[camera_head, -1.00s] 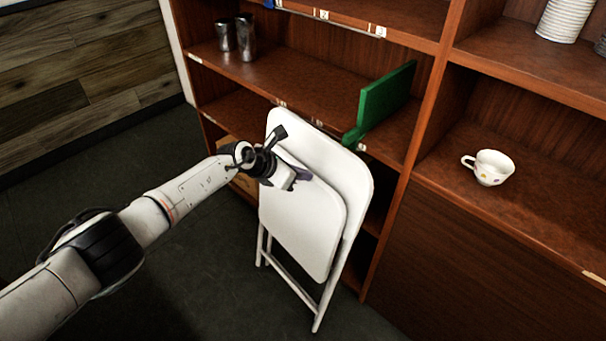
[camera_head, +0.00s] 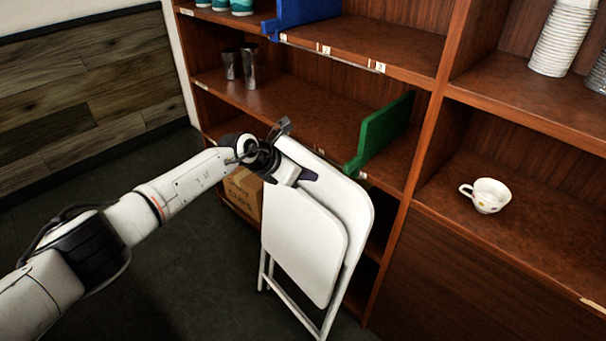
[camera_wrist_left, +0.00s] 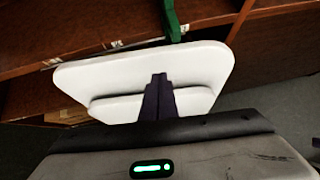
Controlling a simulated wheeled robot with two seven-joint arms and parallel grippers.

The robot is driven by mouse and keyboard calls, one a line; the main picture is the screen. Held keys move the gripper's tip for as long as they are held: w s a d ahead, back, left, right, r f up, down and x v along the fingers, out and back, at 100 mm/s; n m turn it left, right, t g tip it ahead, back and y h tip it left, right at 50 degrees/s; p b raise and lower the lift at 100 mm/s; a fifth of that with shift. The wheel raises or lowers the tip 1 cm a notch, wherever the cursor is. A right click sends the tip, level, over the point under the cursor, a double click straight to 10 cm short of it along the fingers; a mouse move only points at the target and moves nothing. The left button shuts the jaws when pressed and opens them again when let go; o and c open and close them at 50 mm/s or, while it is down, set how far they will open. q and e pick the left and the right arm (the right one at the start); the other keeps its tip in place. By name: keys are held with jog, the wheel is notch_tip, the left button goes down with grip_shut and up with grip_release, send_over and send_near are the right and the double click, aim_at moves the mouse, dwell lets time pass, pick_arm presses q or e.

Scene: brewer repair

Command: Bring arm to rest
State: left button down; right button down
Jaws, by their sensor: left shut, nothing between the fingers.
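My left arm comes in from the left in the head view. Its gripper (camera_head: 306,176) is in front of the upper part of a white folding chair (camera_head: 305,245). In the left wrist view the dark fingers (camera_wrist_left: 158,98) are together with nothing between them. The white chair (camera_wrist_left: 190,68) fills the space beyond them there; I cannot tell whether the fingers touch it. My right gripper is not in view.
A wooden shelf unit (camera_head: 440,120) stands behind the chair. A cardboard box (camera_head: 243,192) sits low. Dark floor (camera_head: 190,270) at left is clear.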

pick_arm(q)
jog(key=s+d+f+n+t+h, duration=0.25)
jog(key=s+d+n+h, duration=0.35)
jog(key=s+d+n, duration=0.5)
jog(key=s+a+f+n+y, duration=0.3)
jog(key=s+a+f+n, duration=0.3)
jog(key=s+a+n, duration=0.3)
jog(key=s+a+f+n+y, duration=0.4)
jog(key=s+a+f+n, duration=0.2)
jog(key=s+a+n, duration=0.3)
jog(key=s+a+f+n+y, duration=0.3)
jog(key=s+a+f+n, duration=0.3)
jog(key=s+a+n, duration=0.3)
jog(key=s+n, duration=0.4)
jog(key=n, duration=0.1)
jog(key=shift+f+n+y, duration=0.25)
jog(key=shift+n+y, duration=0.05)
